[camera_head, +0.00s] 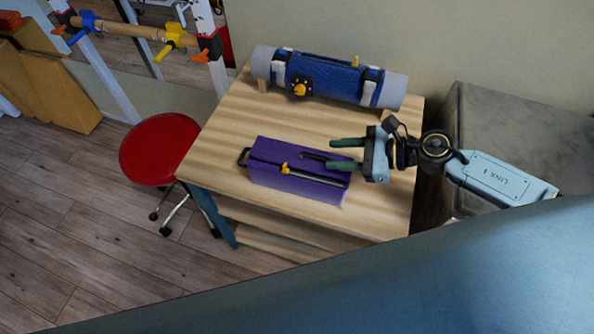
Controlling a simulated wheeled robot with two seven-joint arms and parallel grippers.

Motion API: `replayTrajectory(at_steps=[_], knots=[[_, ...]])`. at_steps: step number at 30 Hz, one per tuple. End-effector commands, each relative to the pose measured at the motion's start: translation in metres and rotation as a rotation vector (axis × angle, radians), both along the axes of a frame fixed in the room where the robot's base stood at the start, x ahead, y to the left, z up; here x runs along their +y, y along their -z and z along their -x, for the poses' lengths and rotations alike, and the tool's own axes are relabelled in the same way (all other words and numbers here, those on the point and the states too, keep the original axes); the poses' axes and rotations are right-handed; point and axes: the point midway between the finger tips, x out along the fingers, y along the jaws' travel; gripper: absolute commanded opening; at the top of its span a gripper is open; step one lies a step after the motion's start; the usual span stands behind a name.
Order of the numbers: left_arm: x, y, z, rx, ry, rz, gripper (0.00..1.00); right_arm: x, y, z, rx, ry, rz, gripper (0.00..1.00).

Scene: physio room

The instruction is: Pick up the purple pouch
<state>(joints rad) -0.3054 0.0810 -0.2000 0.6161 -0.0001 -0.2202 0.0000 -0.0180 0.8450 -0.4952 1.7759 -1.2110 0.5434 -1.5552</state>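The purple pouch (285,180) lies on the wooden table (375,218). It is box-shaped, with a zipper along its front, a yellow pull and a dark loop at its left end. My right gripper (331,153) comes in from the right, at the pouch's back right. Its two green fingers are apart and point left, with nothing seen between them. The lower finger overlaps the pouch's top edge in the picture; whether it touches, I cannot tell. My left gripper is not in view.
A rolled blue and grey mat (330,78) with straps lies on supports at the table's back. A red stool (160,148) stands left of the table. A grey block (530,140) stands to the right. Open wooden floor (80,220) lies at the left.

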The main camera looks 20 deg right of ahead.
Motion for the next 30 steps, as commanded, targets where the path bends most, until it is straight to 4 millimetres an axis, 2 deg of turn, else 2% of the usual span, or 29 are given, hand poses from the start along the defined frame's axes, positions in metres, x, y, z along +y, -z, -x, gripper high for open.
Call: replayTrajectory(at_steps=[8, 15, 25, 30], knots=[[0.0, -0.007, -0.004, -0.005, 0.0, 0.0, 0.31, 0.019, 0.005, -0.011, -0.001, 0.002, -0.002, 0.37], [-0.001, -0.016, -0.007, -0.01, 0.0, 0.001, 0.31, 0.048, 0.014, -0.028, 0.0, 0.002, -0.003, 0.37], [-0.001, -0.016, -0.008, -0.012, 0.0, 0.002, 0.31, 0.055, 0.019, -0.031, 0.0, 0.001, 0.0, 0.37], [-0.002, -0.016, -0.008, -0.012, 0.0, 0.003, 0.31, 0.054, 0.019, -0.031, 0.0, 0.001, 0.0, 0.16]])
